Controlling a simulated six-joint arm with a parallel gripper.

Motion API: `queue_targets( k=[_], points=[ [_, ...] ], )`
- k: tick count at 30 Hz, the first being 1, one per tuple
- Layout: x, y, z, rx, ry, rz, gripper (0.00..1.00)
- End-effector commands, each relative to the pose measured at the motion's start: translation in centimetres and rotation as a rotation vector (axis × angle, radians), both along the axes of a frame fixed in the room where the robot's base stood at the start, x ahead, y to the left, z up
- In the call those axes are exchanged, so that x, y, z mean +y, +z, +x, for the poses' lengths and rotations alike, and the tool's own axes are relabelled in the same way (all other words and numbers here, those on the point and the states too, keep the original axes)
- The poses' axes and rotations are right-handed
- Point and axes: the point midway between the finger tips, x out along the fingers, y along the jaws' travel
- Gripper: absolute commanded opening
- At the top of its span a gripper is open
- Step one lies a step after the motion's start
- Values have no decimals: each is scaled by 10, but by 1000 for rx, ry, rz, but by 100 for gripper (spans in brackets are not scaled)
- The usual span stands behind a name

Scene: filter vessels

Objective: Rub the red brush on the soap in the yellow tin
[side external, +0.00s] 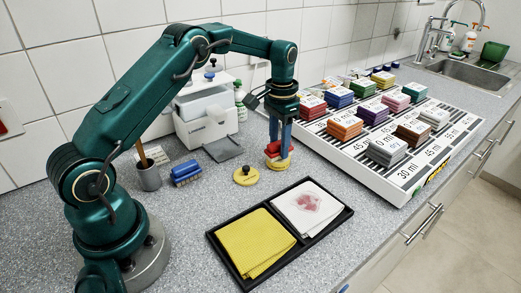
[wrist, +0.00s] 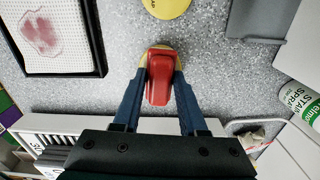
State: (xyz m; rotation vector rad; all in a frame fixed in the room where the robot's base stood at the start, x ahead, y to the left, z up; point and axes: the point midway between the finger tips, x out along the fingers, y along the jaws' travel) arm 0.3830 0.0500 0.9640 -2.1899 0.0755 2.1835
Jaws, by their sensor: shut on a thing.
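My gripper (side external: 281,143) is shut on the red brush (side external: 272,152), with a blue finger on either side of it. In the wrist view the red brush (wrist: 160,80) lies between the two fingertips (wrist: 160,72). The yellow tin (side external: 278,164) stands on the counter directly under the brush, and its rim (wrist: 144,59) shows around the brush in the wrist view. The soap inside is hidden by the brush. I cannot tell whether the bristles touch it.
A black tray (side external: 222,252) in front holds a yellow cloth (side external: 256,243) and a stained white cloth (side external: 309,208). A blue brush (side external: 186,173) and a grey cup (side external: 149,177) stand at left. A white box (side external: 204,115) is behind. A rack (side external: 380,178) of coloured blocks is at right.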

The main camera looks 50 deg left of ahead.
Motion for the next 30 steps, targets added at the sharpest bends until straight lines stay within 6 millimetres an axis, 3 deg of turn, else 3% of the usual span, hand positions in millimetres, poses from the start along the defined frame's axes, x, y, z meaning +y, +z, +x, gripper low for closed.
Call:
queue_targets(
  k=[11, 30],
  points=[
    [0, -1, 0, 3, -1, 0, 0],
    [0, 49, 1, -2, 0, 1, 0]
  ],
)
